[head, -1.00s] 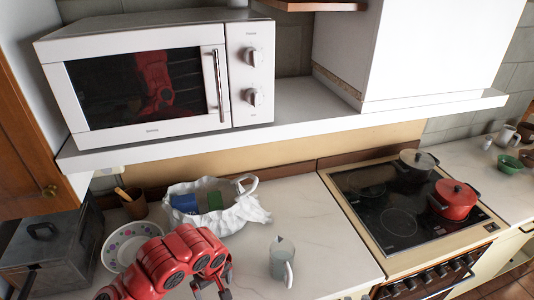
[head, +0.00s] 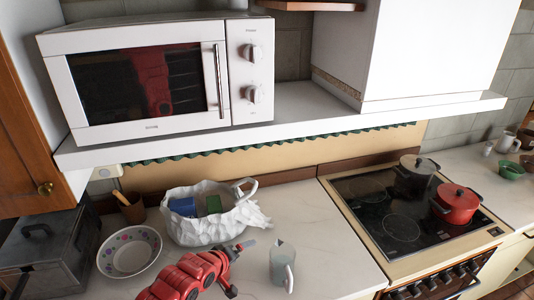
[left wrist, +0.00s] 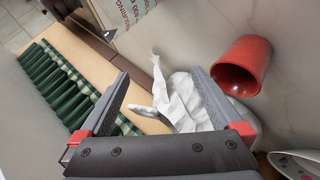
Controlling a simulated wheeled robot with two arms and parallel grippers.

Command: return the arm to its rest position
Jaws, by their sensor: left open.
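My red left arm (head: 190,277) comes in from the bottom of the head view. Its gripper (head: 238,268) is over the counter, left of the clear measuring jug (head: 281,262) and below the white bag (head: 205,226). In the left wrist view the two fingers of the gripper (left wrist: 160,72) are spread apart with nothing held between them. The crumpled white bag also shows beyond the fingers (left wrist: 192,108). My right gripper is out of view.
A white microwave (head: 250,112) sits on the shelf above. The hob (head: 385,215) at the right carries a grey pot (head: 418,167) and a red pot (head: 456,203).

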